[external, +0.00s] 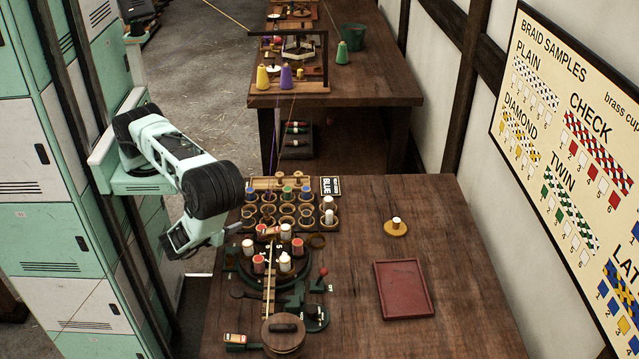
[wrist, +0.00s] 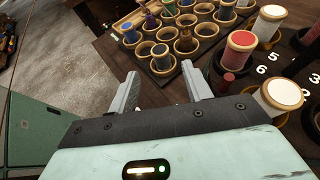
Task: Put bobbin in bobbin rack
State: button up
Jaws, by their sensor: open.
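The bobbin rack (external: 268,211) is a dark board with rows of wooden ring cups at the table's back left. It also shows in the wrist view (wrist: 161,56). Some cups hold blue, green, purple or white bobbins; several are empty. In front of it, a round braiding machine carries red and white bobbins. A red bobbin (wrist: 239,47) and a white one (wrist: 283,94) there are seen close up at right in the wrist view. My gripper (external: 234,233) is open and empty, left of the rack, its fingers (wrist: 163,90) apart with nothing between.
A white bobbin (external: 396,222) stands on a round wooden base at right. An empty red tray (external: 404,288) lies in front of it. A wooden drum (external: 283,337) and a red-knobbed lever (external: 322,273) stand near the machine. The table's right half is mostly clear.

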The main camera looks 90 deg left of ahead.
jog(key=shift+v, duration=1.9)
